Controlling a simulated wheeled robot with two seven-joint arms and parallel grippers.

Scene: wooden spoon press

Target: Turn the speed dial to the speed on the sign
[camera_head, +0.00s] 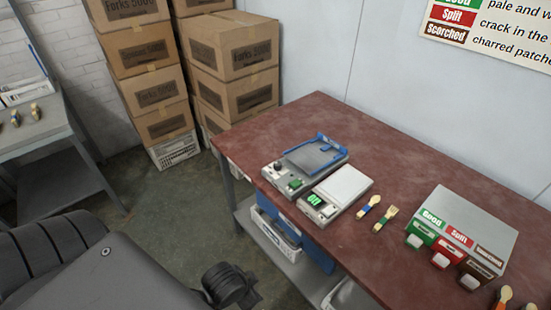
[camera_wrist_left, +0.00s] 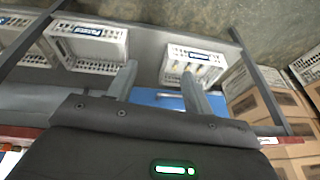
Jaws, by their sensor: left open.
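A grey device (camera_head: 318,158) with a blue frame on top stands on the red table, near its left end. Its front panel carries a small dark dial (camera_head: 278,166) and a green part (camera_head: 295,184); the dial's marks are too small to read. No speed sign can be read in these views. In the left wrist view my left gripper (camera_wrist_left: 159,68) is open and empty, its two fingers apart, facing the shelf under a table. I cannot clearly make out its fingers in the head view. My right gripper is not in view.
A scale (camera_head: 345,188) with a green display sits beside the device. Two wooden utensils (camera_head: 377,213) lie to its right, then a sorting box (camera_head: 468,225) labelled Good, Split, Scorched. Cardboard boxes (camera_head: 235,65) stand behind. The table's back is clear.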

